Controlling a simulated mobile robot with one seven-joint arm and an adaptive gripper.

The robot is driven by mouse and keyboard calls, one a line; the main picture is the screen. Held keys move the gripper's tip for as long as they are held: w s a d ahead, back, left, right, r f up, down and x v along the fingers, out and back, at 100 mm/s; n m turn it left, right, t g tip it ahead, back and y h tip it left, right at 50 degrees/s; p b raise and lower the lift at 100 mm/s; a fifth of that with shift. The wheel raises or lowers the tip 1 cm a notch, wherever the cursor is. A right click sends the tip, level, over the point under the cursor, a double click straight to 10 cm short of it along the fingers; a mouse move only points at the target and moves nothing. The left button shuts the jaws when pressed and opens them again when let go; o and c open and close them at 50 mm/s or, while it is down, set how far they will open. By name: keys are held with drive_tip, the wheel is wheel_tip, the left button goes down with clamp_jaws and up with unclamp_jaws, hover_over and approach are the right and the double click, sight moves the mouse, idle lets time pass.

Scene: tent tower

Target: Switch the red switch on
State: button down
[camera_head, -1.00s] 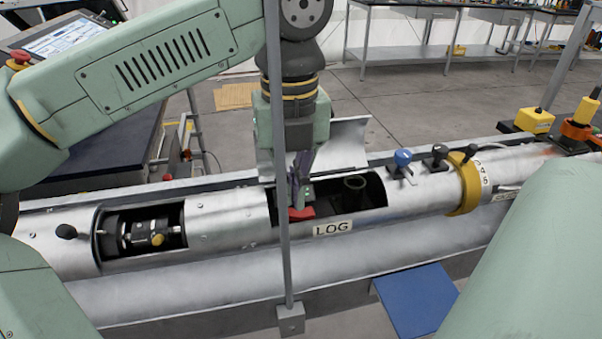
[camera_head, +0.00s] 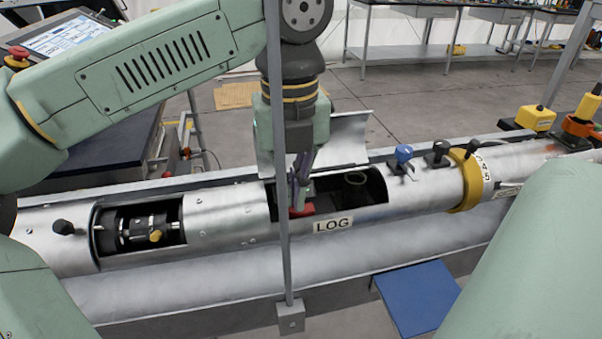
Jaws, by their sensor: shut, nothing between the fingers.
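The red switch (camera_head: 303,211) shows as a small red piece at the left part of the open bay marked LOG in the metal tube (camera_head: 230,212). My gripper (camera_head: 299,205) points down into this bay, its fingertips at the red switch. The fingers are shut with nothing between them. They seem to touch or nearly touch the switch; I cannot tell which. A thin grey post in front and the fingers hide part of the switch, and its position on or off cannot be told.
A raised metal lid (camera_head: 343,140) stands open behind the bay. A blue knob (camera_head: 404,153) and black knobs sit on the tube to the right, beside a yellow ring (camera_head: 466,180). A grey upright post (camera_head: 284,240) stands in front of the bay.

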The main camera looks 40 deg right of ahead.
sight(293, 208)
drive_tip(key=shift+f+b, duration=0.45)
drive_tip(key=shift+f, duration=0.25)
drive_tip(key=shift+r, duration=0.15)
drive_tip(key=shift+r+p, duration=2.75)
drive_tip(key=shift+r, duration=0.7)
drive_tip(key=shift+f, duration=0.1)
